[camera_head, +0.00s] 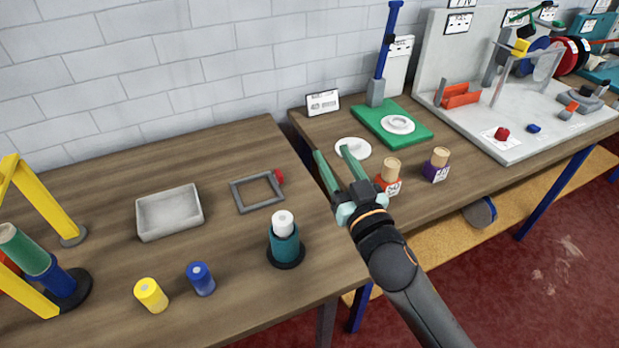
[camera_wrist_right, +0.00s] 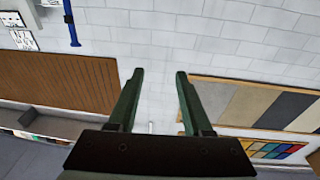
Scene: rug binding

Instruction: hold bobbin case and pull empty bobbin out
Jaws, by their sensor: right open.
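A teal cylinder with a white spool in its top (camera_head: 284,226) stands upright on a black round base on the near table; it looks like the bobbin case (camera_head: 284,246) with the empty bobbin, but I cannot be sure. My right gripper (camera_head: 332,154) is open and empty, up and to the right of it in the head view, over the gap between the tables. In the right wrist view the same gripper (camera_wrist_right: 160,75) has its two green fingers apart, with only wall and boards beyond. My left gripper is not in view.
A yellow cylinder (camera_head: 151,295) and a blue cylinder (camera_head: 200,279) stand left of the teal one. Behind are a grey tray (camera_head: 169,212) and a grey square frame (camera_head: 234,194). A yellow stand (camera_head: 48,200) is at far left.

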